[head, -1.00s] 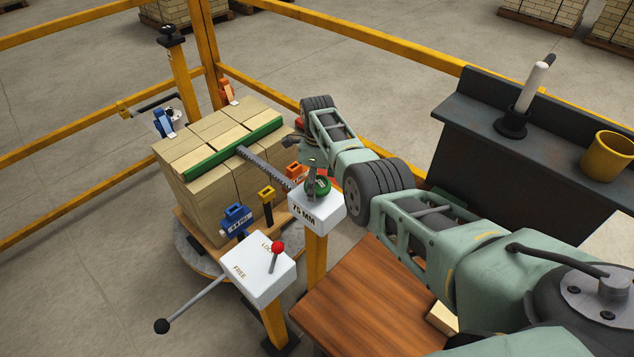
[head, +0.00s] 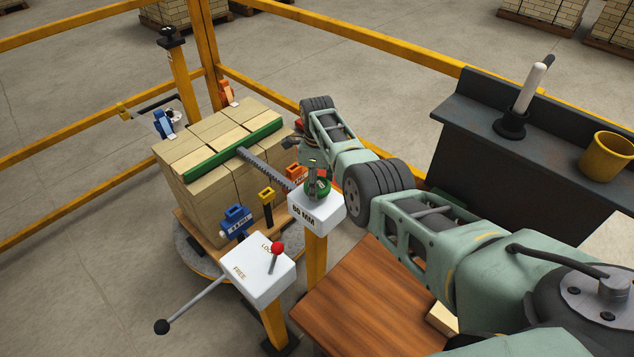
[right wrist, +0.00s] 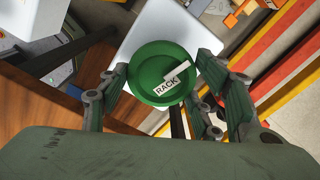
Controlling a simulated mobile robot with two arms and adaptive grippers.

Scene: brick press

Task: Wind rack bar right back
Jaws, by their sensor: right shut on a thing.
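The green rack bar (head: 234,149) lies across the top of the brick stack (head: 205,195). A grey toothed rod (head: 266,169) runs from it to a white post head (head: 318,208) with an MM readout; its first digit is hard to read. A round green knob (head: 319,188) sits on that head. My right gripper (head: 315,172) reaches down over the knob. In the right wrist view the knob, labelled RACK (right wrist: 163,80), sits between the fingers of my right gripper (right wrist: 165,72), shut on it. My left gripper is not in view.
A white box (head: 258,268) with a red-knobbed lever marked FREE and LOCK stands in front. A wooden table (head: 345,300) lies below my right arm. A dark bench (head: 470,150) with a yellow cup (head: 608,156) is at right. Yellow rails (head: 350,48) run behind.

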